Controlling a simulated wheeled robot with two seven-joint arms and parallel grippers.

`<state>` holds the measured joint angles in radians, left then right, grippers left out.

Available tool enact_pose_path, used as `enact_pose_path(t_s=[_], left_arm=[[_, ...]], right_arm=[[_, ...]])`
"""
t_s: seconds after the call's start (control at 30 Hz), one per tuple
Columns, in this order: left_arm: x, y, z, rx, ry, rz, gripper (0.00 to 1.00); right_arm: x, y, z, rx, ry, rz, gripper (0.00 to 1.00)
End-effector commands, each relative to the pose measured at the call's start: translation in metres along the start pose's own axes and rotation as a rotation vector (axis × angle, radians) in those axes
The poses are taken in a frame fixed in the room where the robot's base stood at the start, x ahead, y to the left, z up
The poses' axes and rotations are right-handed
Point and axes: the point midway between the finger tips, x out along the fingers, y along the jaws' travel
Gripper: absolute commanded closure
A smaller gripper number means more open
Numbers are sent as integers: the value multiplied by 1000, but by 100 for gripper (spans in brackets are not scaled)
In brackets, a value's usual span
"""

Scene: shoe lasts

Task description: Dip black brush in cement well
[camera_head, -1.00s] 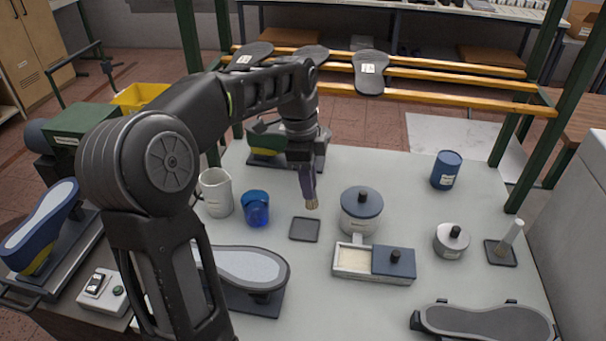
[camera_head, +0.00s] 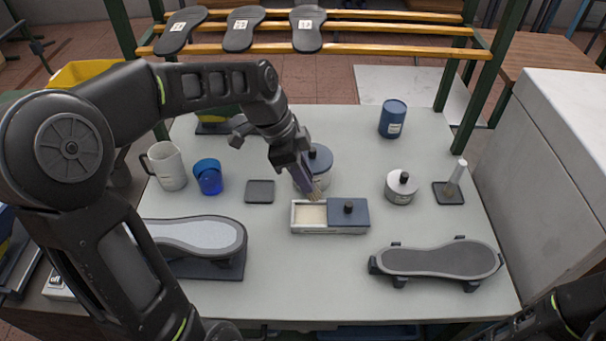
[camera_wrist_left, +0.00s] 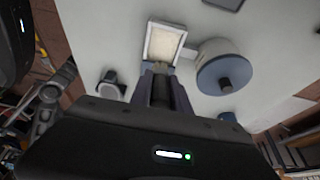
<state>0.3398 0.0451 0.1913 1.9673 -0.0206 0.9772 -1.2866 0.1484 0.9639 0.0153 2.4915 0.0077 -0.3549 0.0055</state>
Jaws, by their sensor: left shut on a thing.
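My left gripper (camera_head: 303,177) is shut on the black brush, which points down with its tan bristles (camera_head: 317,194) lowest. In the left wrist view the dark brush (camera_wrist_left: 161,87) sits between the two fingers. The cement well (camera_head: 292,218) is a pale rectangular box with cream cement in its open left half. A blue lid with a black knob (camera_head: 348,212) covers the right half. The bristle tip is at the back edge of the open half; I cannot tell whether it touches the cement. The well also shows in the left wrist view (camera_wrist_left: 149,43). My right gripper is out of view.
A blue-lidded pot (camera_head: 321,160) stands close behind the brush. A dark square pad (camera_head: 260,191), blue cup (camera_head: 208,177) and white jug (camera_head: 167,167) are to the left. A silver-grey lidded pot (camera_head: 401,188) is to the right. Sole forms lie in front on both sides (camera_head: 440,260).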

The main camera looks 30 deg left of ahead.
Motion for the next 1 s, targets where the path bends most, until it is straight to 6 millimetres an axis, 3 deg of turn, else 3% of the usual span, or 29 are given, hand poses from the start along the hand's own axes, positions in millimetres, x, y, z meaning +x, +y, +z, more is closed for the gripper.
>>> enact_pose_path(t_s=[0.6,1.0], left_arm=[[50,0,19,0,-1,1,100],[56,0,21,0,-1,1,100]], right_arm=[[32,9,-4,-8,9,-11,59],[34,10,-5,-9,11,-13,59]])
